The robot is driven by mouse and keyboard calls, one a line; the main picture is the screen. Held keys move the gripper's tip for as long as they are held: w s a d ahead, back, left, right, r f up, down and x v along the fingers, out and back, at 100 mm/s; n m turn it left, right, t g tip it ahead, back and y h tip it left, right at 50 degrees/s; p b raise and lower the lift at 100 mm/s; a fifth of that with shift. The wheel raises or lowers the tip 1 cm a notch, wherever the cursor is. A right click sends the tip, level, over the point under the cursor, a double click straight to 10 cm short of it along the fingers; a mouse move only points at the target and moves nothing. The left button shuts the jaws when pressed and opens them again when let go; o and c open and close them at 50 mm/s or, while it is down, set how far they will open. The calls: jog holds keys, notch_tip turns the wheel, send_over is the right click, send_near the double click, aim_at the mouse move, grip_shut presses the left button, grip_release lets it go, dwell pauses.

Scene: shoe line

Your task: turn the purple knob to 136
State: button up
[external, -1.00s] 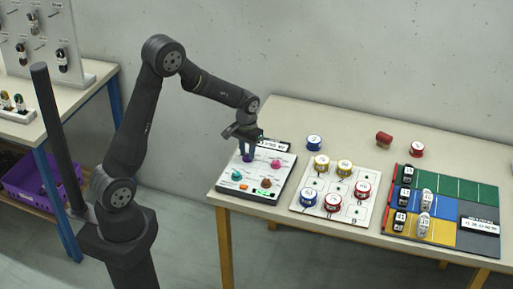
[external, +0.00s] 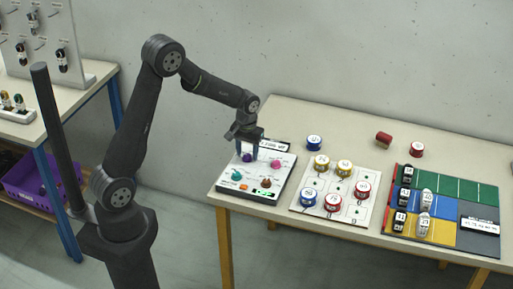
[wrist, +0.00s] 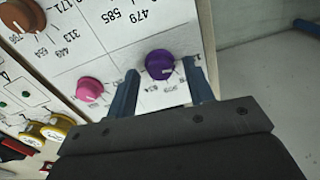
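The purple knob (wrist: 159,64) is on the white panel (external: 281,186), near its back left; it also shows in the external view (external: 247,157). A pale mark shows on its cap, toward the lower right in the wrist view. The numbers around it are too small or hidden to read surely. My gripper (wrist: 160,70) is open, its blue fingers on either side of the knob with a gap showing on each side. It also shows above the panel in the external view (external: 248,153).
The panel also has a pink knob (external: 276,164), a teal knob (external: 237,175), a brown knob (external: 266,183), an orange switch (external: 244,187) and a green display (external: 263,194). To the right is a white board (external: 328,208) with several round colored pieces.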

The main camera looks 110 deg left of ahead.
notch_tip(320, 180, up, 17)
jog(key=shift+r, duration=0.2)
dwell(0.5)
jog(key=n, duration=0.1)
send_near(247, 155)
notch_tip(247, 155, down, 8)
jog(key=shift+a, duration=0.1)
dwell(0.7)
jog(key=c, duration=1)
